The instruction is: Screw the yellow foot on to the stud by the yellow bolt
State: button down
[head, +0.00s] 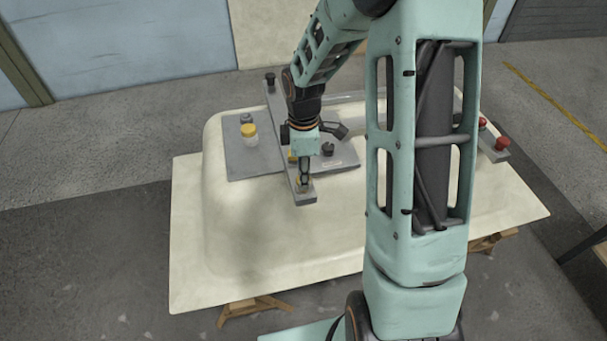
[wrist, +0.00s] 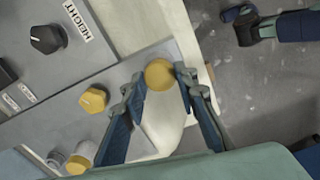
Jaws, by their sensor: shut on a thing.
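My gripper (head: 303,178) points down over the near end of a grey bar (head: 305,198) on the upturned cream tub shell. In the wrist view my gripper (wrist: 160,79) is shut on the yellow foot (wrist: 159,74), a round yellow piece between the fingertips. The yellow bolt (wrist: 93,99), with a faceted head, sits on the grey bar to the left of the fingers. It also shows partly behind my gripper in the head view (head: 292,156). The stud under the foot is hidden, so I cannot tell whether the foot touches it.
A grey plate (head: 240,165) lies on the tub shell (head: 230,230). Red knobs (head: 502,143) stand on another bar at the right. Wooden trestles (head: 252,306) show below.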

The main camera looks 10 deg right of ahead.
jog(key=m+b, duration=0.1)
jog(key=m, duration=0.4)
jog(key=m+b, duration=0.1)
jog(key=m, duration=0.5)
jog(key=c, duration=1.4)
grip_release()
jog(key=shift+c, duration=1)
